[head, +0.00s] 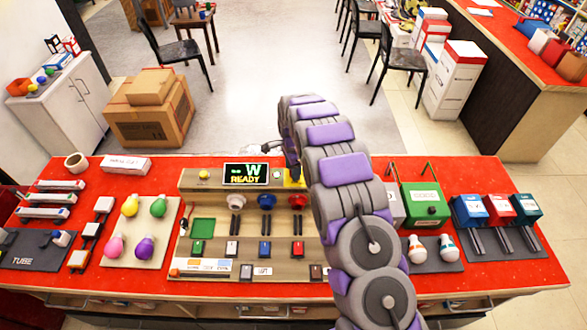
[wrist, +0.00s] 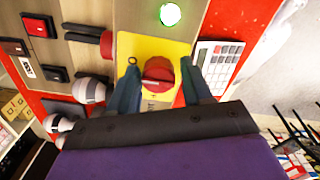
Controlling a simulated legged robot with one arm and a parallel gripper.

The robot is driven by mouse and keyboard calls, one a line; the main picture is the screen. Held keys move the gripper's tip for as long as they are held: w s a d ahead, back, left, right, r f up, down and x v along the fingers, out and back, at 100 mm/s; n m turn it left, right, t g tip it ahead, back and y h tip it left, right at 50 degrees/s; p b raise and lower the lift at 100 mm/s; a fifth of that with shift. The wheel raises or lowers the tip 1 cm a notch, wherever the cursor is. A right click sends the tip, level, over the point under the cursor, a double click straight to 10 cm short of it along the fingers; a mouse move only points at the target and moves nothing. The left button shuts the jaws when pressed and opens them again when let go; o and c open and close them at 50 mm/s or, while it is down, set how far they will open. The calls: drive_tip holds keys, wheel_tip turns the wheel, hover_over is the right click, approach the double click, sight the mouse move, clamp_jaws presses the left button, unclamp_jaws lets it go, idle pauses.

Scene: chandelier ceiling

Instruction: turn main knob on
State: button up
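The main knob appears to be the red round knob (wrist: 158,72) on a yellow plate (wrist: 138,48) in the wrist view. My gripper (wrist: 158,84) is open, with one finger on each side of the knob. Gaps show between the knob and both fingers, and nothing is held. In the head view the yellow plate (head: 293,178) shows only in part beside my arm, at the back of the wooden panel (head: 215,183). The knob is hidden there. A round green light (wrist: 170,14) glows beside the plate in the wrist view.
A white keypad (wrist: 218,65) lies close beside the right finger. Bulbs, switches and a green box (head: 425,204) crowd the red bench (head: 490,277).

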drive_tip(key=shift+o, duration=1)
drive_tip(key=shift+a, duration=0.1)
drive_tip(key=shift+r, duration=0.1)
wheel_tip(320, 180, up, 17)
drive_tip(key=p, duration=0.1)
